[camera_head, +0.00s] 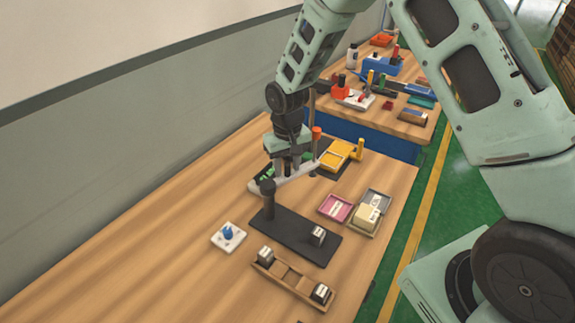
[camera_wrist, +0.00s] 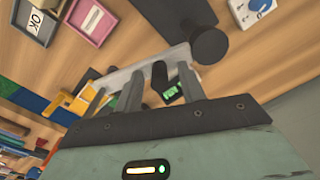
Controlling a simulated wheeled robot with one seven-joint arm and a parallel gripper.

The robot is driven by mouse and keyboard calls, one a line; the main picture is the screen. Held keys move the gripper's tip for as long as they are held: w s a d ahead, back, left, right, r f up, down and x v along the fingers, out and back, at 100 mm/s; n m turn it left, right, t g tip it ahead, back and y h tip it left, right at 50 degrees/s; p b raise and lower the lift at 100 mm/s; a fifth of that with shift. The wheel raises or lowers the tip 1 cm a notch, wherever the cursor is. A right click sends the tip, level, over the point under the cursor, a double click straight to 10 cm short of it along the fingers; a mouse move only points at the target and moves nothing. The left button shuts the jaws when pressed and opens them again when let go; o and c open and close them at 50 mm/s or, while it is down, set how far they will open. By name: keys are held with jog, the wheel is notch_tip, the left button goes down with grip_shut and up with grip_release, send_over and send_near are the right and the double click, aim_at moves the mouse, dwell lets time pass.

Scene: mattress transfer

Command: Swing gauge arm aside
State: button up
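The gauge arm (camera_head: 274,182) is a light grey bar reaching from a black post (camera_head: 268,197) up and right over the table. The post stands at the corner of a black plate (camera_head: 285,233). In the wrist view the gauge arm (camera_wrist: 150,65) runs across in front of my fingers, with the post's round top (camera_wrist: 208,46) at its right. My gripper (camera_head: 291,165) points down at the gauge arm in the head view. My gripper (camera_wrist: 157,88) is open, with a dark upright peg (camera_wrist: 160,76) between the fingers; I cannot tell whether they touch it.
A pink tray (camera_head: 324,214) and a grey tray (camera_head: 381,194) lie to the right. A wooden rack (camera_head: 285,272) with dark blocks is in front, and a white tile (camera_head: 241,238) with a blue knob is at left. A yellow fixture (camera_head: 337,153) stands just behind. The table's left side is clear.

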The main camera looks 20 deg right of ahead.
aim_at(287, 164)
notch_tip(287, 164, up, 17)
jog(key=b, duration=0.3)
jog(key=shift+r, duration=0.2)
jog(key=shift+s, duration=0.1)
dwell(0.4)
jog(key=s+a+n, duration=0.2)
jog(key=s+a, duration=0.3)
jog(key=s, duration=0.4)
jog(key=s+a+n, duration=0.2)
jog(key=s+a, duration=0.3)
jog(key=s, duration=0.4)
jog(key=s+d+f+n, duration=0.1)
jog(key=s+f+n, duration=0.1)
jog(key=s, duration=1.1)
jog(key=shift+f+n+y, duration=0.3)
jog(key=shift+f+n, duration=0.1)
jog(key=shift+n, duration=0.2)
